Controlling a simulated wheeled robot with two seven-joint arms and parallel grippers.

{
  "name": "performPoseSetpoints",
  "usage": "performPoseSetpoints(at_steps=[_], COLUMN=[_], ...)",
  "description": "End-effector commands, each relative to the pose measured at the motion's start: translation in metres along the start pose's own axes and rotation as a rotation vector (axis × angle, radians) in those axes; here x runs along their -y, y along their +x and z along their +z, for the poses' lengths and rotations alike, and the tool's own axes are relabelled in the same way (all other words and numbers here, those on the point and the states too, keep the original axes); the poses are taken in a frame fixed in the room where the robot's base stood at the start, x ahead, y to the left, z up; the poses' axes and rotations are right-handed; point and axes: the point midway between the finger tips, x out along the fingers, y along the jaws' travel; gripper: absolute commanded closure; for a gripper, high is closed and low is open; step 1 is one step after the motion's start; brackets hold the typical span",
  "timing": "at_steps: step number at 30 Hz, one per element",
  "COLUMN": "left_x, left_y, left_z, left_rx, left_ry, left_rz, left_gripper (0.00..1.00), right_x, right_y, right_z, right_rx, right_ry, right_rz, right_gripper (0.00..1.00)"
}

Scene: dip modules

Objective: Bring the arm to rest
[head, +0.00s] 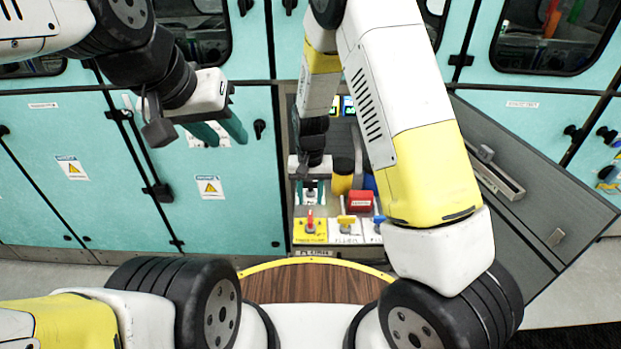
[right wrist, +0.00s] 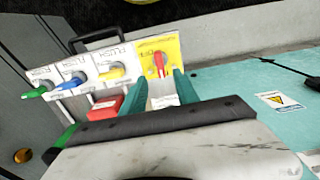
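My right gripper (head: 310,192) reaches into the open cabinet bay, its teal fingers above the valve panel. In the right wrist view the fingers (right wrist: 160,88) are apart. A red valve handle (right wrist: 159,63) on a yellow plate (right wrist: 171,47) shows beyond and between the tips; I cannot tell whether they touch it. The red handle (head: 310,222) also shows in the head view, just below the right fingers. My left gripper (head: 221,133) hangs in front of the teal cabinet doors, with its two teal fingers apart and nothing between them.
Beside the red handle are yellow (head: 346,220), blue (head: 379,222) and green (right wrist: 36,91) handles. A red block (head: 360,201) sits behind the panel's front. An open grey cabinet door (head: 545,190) juts out at right. Teal cabinet doors (head: 80,150) stand at left.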

Motion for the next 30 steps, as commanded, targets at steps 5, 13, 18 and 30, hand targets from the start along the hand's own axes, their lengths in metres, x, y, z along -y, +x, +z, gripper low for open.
performPoseSetpoints(at_steps=[5, 13, 18, 30], left_x=[0.0, 0.0, 0.0, 0.0], left_y=[0.0, 0.0, 0.0, 0.0], left_z=[0.0, 0.0, 0.0, 0.0], left_rx=[0.0, 0.0, 0.0, 0.0], left_ry=[0.0, 0.0, 0.0, 0.0], left_rz=[0.0, 0.0, 0.0, 0.0], left_gripper=[0.64, 0.64, 0.64, 0.64], right_x=[0.0, -0.012, -0.035, -0.101], right_y=[0.0, -0.054, -0.132, -0.27], right_z=[0.0, 0.0, 0.014, 0.096], right_rx=[0.0, -0.041, -0.112, -0.336], right_ry=[0.0, 0.014, 0.019, -0.008], right_rz=[0.0, -0.066, -0.149, -0.24], right_gripper=[0.64, 0.64, 0.64, 0.64])
